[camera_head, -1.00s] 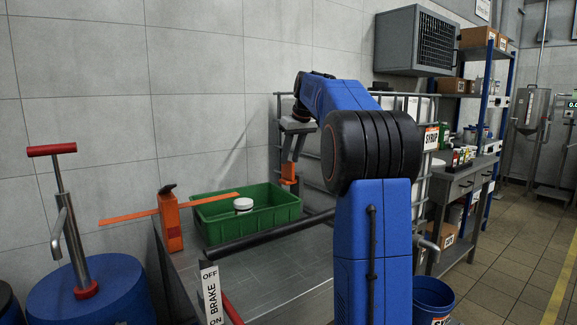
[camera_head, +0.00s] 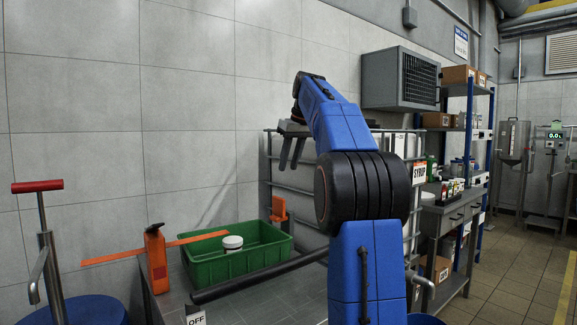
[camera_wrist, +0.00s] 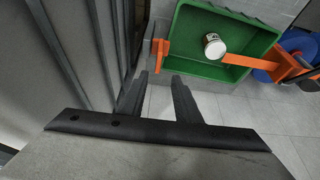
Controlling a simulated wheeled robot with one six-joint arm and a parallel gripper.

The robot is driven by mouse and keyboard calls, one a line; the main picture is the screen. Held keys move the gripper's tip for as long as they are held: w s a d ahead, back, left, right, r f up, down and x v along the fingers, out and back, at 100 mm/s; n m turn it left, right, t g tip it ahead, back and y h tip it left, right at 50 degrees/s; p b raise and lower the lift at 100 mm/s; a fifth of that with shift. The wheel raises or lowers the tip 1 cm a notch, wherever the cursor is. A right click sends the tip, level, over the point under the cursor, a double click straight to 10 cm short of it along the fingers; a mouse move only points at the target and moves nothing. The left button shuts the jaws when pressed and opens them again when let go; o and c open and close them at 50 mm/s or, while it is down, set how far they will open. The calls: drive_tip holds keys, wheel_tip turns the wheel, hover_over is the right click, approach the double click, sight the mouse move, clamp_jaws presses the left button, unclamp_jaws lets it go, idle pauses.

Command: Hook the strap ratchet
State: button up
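The orange strap ratchet (camera_head: 155,261) stands upright on the left of the metal bench, with a flat orange strap (camera_head: 200,237) reaching right over the green tray. In the wrist view the ratchet (camera_wrist: 286,67) is at the right, and its strap (camera_wrist: 243,60) ends over the tray. A separate orange bracket (camera_head: 278,209) stands behind the tray's right end; it also shows in the wrist view (camera_wrist: 161,48). My gripper (camera_head: 290,167) is above the bracket, apart from it. In the wrist view its two fingers (camera_wrist: 160,82) are spread, with nothing between them.
The green tray (camera_head: 205,272) holds a white-lidded jar (camera_head: 232,242). A metal cage frame (camera_head: 300,189) stands behind my arm. Shelving with boxes (camera_head: 460,75) is at the right. A blue drum with a red-handled pump (camera_head: 45,240) stands at the left. Open floor lies at far right.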

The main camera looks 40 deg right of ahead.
drive_tip(key=shift+c, duration=0.6)
drive_tip(key=shift+a, duration=0.1)
drive_tip(key=c, duration=0.5)
drive_tip(key=a+f+h, duration=0.2)
drive_tip(key=a, duration=0.2)
drive_tip(key=w+a+f+h, duration=0.1)
drive_tip(key=a+f+h, duration=0.1)
drive_tip(key=a+f, duration=0.1)
drive_tip(key=a+f+m+h, duration=0.1)
drive_tip(key=a+f, duration=0.2)
drive_tip(key=a, duration=0.1)
drive_tip(key=shift+w+a+f+h, duration=0.2)
drive_tip(key=shift+w+a+h, duration=0.15)
drive_tip(key=shift+h, duration=0.05)
clamp_jaws()
approach(275, 215)
drive_tip(key=f, duration=0.1)
drive_tip(key=w+f, duration=0.1)
drive_tip(key=f, duration=0.1)
drive_tip(key=shift+d+f, duration=0.2)
drive_tip(key=shift+d, duration=0.75)
